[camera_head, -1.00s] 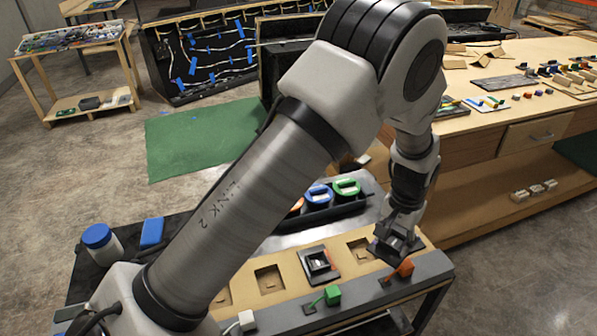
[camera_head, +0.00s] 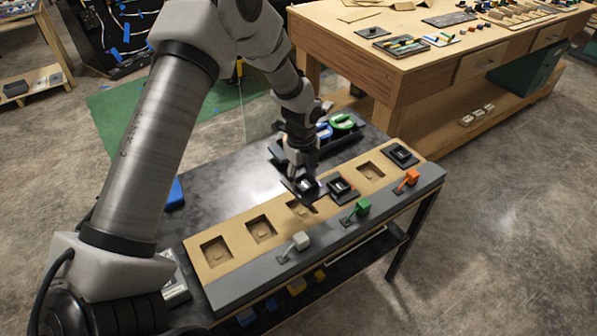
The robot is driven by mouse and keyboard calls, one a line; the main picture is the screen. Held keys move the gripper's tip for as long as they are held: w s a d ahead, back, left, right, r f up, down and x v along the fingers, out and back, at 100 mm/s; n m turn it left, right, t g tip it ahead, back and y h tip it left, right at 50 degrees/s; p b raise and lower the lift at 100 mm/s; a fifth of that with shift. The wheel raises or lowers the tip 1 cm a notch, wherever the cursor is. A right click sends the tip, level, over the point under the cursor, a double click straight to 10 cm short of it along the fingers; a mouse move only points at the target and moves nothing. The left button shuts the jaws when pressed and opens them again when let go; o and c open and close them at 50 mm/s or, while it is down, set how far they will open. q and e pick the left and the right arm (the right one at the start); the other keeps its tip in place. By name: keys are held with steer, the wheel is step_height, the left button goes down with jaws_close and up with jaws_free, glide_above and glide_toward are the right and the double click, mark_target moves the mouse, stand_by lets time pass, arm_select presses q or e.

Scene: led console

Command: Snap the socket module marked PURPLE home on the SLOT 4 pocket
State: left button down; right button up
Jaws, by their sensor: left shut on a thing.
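My left gripper (camera_head: 303,172) reaches down over the console and is shut on a dark square socket module (camera_head: 304,188). The module is held just above or at an open pocket (camera_head: 300,208) in the tan console panel (camera_head: 231,270); contact is not clear. Its colour mark cannot be read, and neither can the slot labels. A seated dark module (camera_head: 341,188) is just right of the held one, and another (camera_head: 402,155) sits at the panel's right end. Empty pockets show at the left (camera_head: 215,251), beside it (camera_head: 260,229), and between the seated modules (camera_head: 371,171). My right gripper is out of view.
White (camera_head: 299,241), green (camera_head: 361,207) and orange (camera_head: 411,177) levers stand along the grey front strip. A black tray (camera_head: 335,145) with blue and green ring-shaped pieces is behind the gripper. A wooden workbench (camera_head: 400,75) stands at the back right.

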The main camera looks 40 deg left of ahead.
arm_select(q)
steer(key=shift+s+a+m, duration=0.25)
steer(key=shift+a+m, duration=0.05)
steer(key=shift+m, duration=0.2)
steer(key=shift+f+b, duration=0.3)
step_height(320, 180, down, 6)
steer(key=b, duration=0.5)
steer(key=shift+w, duration=0.15)
steer(key=shift+w+d+f, duration=0.1)
steer(key=shift+f, duration=0.05)
steer(key=shift+f+b, duration=0.5)
steer(key=shift+f, duration=0.6)
stand_by(1.0)
stand_by(0.4)
steer(key=shift+c, duration=1.6)
jaws_free()
